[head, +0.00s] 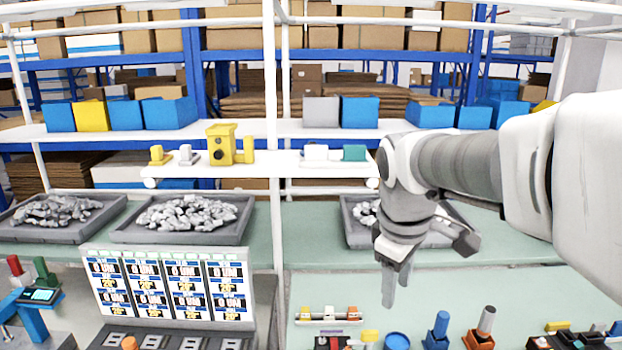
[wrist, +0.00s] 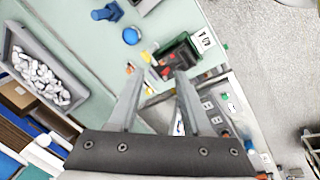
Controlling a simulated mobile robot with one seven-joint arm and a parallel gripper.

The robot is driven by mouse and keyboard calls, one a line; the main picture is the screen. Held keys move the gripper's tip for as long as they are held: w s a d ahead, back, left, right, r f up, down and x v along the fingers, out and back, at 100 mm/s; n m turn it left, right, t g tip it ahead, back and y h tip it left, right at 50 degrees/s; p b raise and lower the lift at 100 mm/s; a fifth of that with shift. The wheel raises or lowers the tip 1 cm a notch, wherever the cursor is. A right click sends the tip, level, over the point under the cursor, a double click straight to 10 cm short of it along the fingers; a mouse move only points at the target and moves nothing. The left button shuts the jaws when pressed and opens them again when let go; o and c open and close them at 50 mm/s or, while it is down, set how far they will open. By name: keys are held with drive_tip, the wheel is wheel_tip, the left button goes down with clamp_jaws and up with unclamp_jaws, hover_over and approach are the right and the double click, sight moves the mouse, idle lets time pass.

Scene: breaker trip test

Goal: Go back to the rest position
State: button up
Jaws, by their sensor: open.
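My gripper (head: 390,290) hangs from my arm on the right in the head view, pointing down over the green bench. In the wrist view my gripper (wrist: 159,75) shows two grey fingers spread apart with nothing held between them. Beyond the fingertips is a dark green and black device (wrist: 176,58) with a white label beside it. My gripper appears above the bench and clear of the items on it. The bench area directly behind my fingers and arm is hidden.
A display panel (head: 170,288) stands at lower left. Blue cylinders, including a short one (head: 397,341), and small parts line the bench front. Grey trays (head: 180,232) of metal pieces lie behind. A narrow white shelf (head: 270,171) holds a yellow device (head: 222,144). Some green bench surface (head: 480,290) is clear.

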drive_tip(key=s+f+m+t+y, duration=0.1)
drive_tip(key=s+f+m+t, duration=0.1)
drive_tip(key=s+m, duration=0.7)
drive_tip(key=s, duration=0.5)
drive_tip(key=shift+s+d+t, duration=0.25)
drive_tip(key=shift+s+t, duration=0.1)
drive_tip(key=shift+t, duration=0.05)
